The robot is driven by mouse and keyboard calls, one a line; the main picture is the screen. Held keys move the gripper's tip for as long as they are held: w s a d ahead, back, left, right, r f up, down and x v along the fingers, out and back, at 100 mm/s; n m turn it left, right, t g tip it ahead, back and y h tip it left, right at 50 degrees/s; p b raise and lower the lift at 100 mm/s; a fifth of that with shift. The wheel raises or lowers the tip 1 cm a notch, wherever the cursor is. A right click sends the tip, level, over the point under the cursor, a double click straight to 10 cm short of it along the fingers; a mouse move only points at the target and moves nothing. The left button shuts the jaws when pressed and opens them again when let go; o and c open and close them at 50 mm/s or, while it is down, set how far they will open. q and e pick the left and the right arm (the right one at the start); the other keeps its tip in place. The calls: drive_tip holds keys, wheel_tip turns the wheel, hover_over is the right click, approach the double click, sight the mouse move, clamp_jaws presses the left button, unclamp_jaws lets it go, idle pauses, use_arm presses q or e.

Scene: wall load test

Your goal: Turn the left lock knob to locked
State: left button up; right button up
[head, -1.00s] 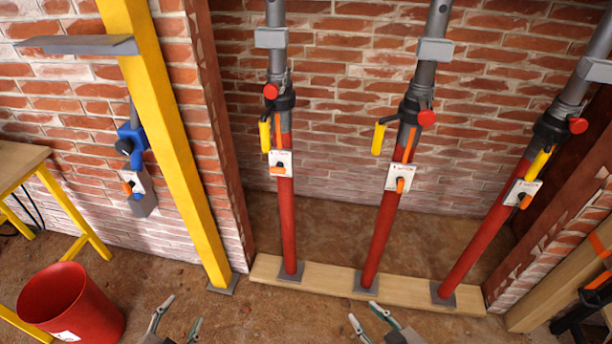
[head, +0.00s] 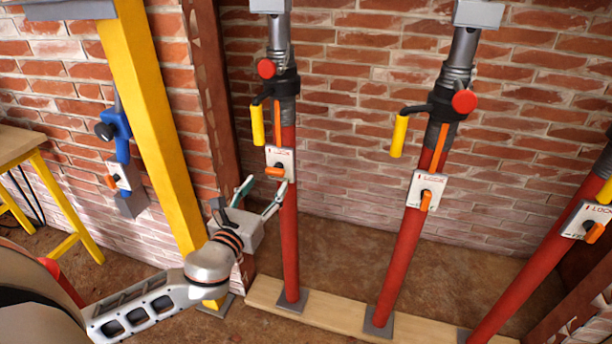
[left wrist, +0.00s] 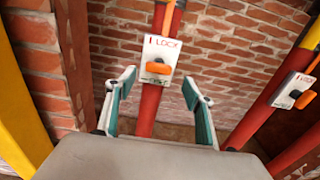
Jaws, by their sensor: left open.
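The left lock knob (head: 275,171) is an orange lever on a white plate (head: 280,160) fixed to the left red prop (head: 289,235). It lies roughly sideways, while the middle prop's orange knob (head: 426,200) stands near upright. In the left wrist view the left knob (left wrist: 158,68) is nearly horizontal below the LOCK lettering. My left gripper (head: 266,187) is open and empty, just below and in front of that plate. Its fingertips (left wrist: 159,78) spread to either side of the knob in the wrist view; contact cannot be told. My right gripper is out of view.
A yellow post (head: 160,130) with a blue clamp (head: 122,135) stands left of the prop. The middle prop (head: 400,260) and right prop (head: 530,260) stand to the right. A yellow crank handle (head: 257,125) hangs above the left plate. Open space lies between the props.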

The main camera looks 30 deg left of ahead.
sight(274, 174)
use_arm(q)
drive_tip(key=b+x, duration=0.1)
drive_tip(key=x, duration=0.5)
drive_tip(key=shift+w+a, duration=0.25)
drive_tip(key=shift+w, duration=0.5)
drive_tip(key=c, duration=1.1)
